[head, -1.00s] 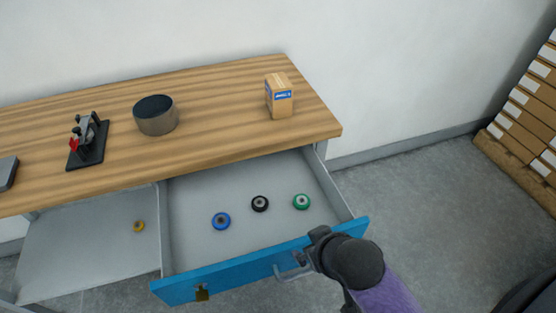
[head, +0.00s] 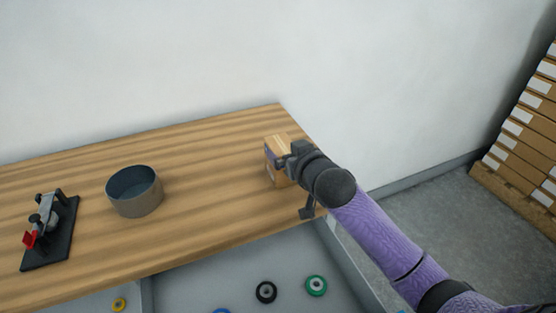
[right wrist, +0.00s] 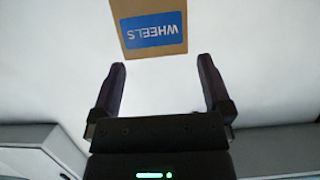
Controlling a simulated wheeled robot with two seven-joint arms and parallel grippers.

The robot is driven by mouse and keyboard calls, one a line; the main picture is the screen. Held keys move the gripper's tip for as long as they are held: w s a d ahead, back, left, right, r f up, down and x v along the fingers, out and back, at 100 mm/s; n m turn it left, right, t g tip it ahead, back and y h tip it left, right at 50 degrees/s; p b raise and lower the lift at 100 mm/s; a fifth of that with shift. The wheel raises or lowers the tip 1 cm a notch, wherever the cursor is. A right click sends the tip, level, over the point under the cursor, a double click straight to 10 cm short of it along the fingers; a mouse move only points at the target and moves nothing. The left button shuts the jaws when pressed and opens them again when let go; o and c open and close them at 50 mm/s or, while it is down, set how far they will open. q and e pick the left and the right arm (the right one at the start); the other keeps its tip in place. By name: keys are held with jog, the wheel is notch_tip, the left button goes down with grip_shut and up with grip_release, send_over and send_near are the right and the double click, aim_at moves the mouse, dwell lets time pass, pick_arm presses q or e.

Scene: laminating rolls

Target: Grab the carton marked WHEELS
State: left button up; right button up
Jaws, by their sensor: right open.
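The carton (head: 270,152) is a small brown box standing upright on the right part of the wooden tabletop. Its blue WHEELS label faces the camera, upside down, in the right wrist view, where the carton (right wrist: 152,14) is at the top edge. My right gripper (head: 290,168) is in front of the carton and hides much of it in the head view. In the right wrist view the right gripper (right wrist: 160,85) is open and empty, with the carton beyond its fingertips. My left gripper is not in view.
A round metal bowl (head: 135,197) and a black clamp device (head: 50,232) stand on the wooden table (head: 205,190) to the left. Below the front edge is an open drawer (head: 205,285) with several wheels. Stacked boxes (head: 525,130) stand at the far right.

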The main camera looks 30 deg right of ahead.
aim_at(283, 147)
jog(key=b+x, duration=0.1)
jog(key=x, duration=0.1)
jog(key=b+x, duration=0.1)
jog(key=x, duration=0.2)
jog(key=shift+s+d+f, duration=0.1)
jog(key=shift+d+f, duration=0.05)
jog(key=shift+f, duration=0.2)
jog(key=shift+w, duration=0.35)
jog(key=shift+r, duration=0.1)
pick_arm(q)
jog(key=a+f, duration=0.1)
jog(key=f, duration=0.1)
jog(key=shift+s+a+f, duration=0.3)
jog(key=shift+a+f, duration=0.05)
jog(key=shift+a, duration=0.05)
pick_arm(e)
jog(key=c, duration=1.3)
